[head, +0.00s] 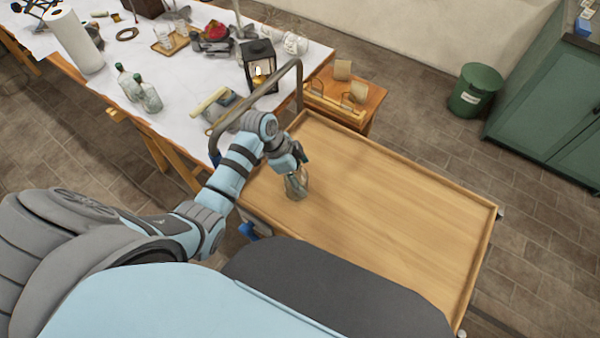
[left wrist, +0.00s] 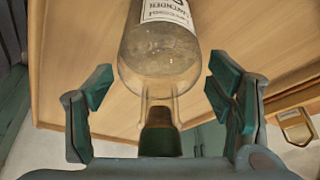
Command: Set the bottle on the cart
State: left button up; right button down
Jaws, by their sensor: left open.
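A clear glass bottle (head: 297,187) with a white label and a dark cap is on the wooden cart top (head: 400,215), near its left edge. It looks upright. My left gripper (head: 294,162) is directly above it. In the left wrist view the bottle (left wrist: 160,55) lies between the two green-padded fingers of the gripper (left wrist: 160,105). The fingers are open, with a visible gap on each side of the bottle. My right gripper does not show.
A grey cart handle (head: 255,98) rises at the cart's far left end. The white-covered table (head: 110,45) behind holds two more bottles (head: 148,94), a black lantern (head: 259,70) and a paper roll (head: 75,40). The rest of the cart top is clear.

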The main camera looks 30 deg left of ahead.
pick_arm(q)
jog(key=p+v, duration=0.2)
jog(key=v, duration=1)
jog(key=shift+r, duration=0.1)
